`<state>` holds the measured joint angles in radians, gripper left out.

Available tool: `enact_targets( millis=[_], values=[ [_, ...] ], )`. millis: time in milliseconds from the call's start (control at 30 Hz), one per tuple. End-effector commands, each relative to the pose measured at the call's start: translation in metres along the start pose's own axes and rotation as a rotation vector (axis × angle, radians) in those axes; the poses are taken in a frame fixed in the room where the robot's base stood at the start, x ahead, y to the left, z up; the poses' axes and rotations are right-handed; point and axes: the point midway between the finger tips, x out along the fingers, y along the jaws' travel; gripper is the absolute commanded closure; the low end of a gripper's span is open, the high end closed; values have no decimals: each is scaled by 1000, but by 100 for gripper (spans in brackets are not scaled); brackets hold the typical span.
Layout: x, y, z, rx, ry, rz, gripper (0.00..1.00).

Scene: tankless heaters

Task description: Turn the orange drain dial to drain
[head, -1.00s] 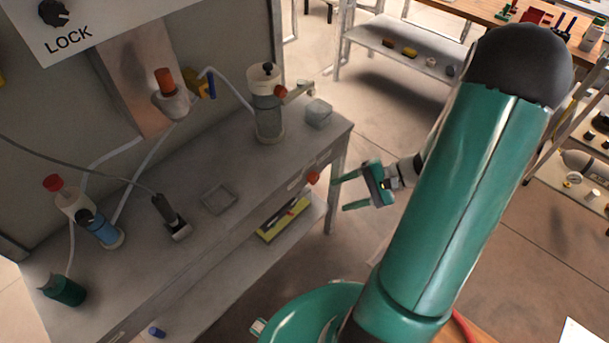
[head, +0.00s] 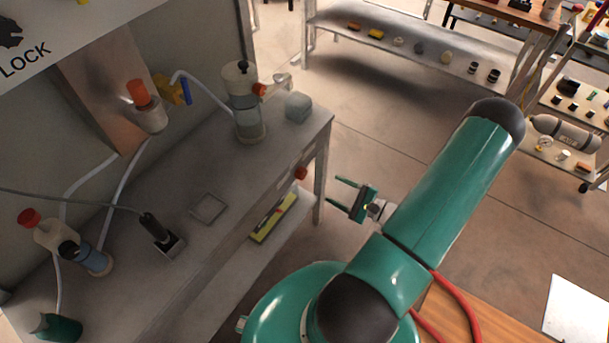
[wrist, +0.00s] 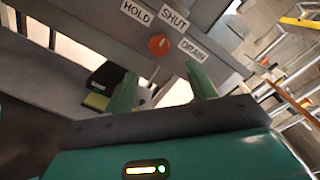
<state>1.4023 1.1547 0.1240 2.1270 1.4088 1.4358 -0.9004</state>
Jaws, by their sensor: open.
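The orange drain dial (wrist: 159,45) is on the grey bench's front edge, with HOLD, SHUT and DRAIN labels around it in the wrist view. The DRAIN label (wrist: 194,51) is right of the dial and the SHUT label (wrist: 174,20) is above it. In the head view the dial (head: 300,173) shows near the bench's right end. My gripper (head: 341,192) is open and empty, to the right of the dial and apart from it. In the wrist view its green fingers (wrist: 163,84) stand on either side below the dial. Which label the dial points to is unclear.
The bench top (head: 225,165) holds a clear cylinder (head: 245,105), several bottles and a small square tray (head: 208,208). A yellow box (head: 273,217) sits on the lower shelf. Open floor (head: 385,130) lies right of the bench.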

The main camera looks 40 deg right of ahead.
Motion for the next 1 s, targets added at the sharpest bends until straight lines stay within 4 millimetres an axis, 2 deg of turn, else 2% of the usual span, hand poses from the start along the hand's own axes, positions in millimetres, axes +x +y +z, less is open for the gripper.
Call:
enact_targets(
  millis=[300,500,700,933,1000],
  values=[
    [66,1,2,0,-7,4,44],
    [99,1,2,0,-6,5,44],
    [113,2,2,0,-5,5,44],
    [113,2,2,0,-5,5,44],
    [113,1,2,0,-5,5,57]
  ],
)
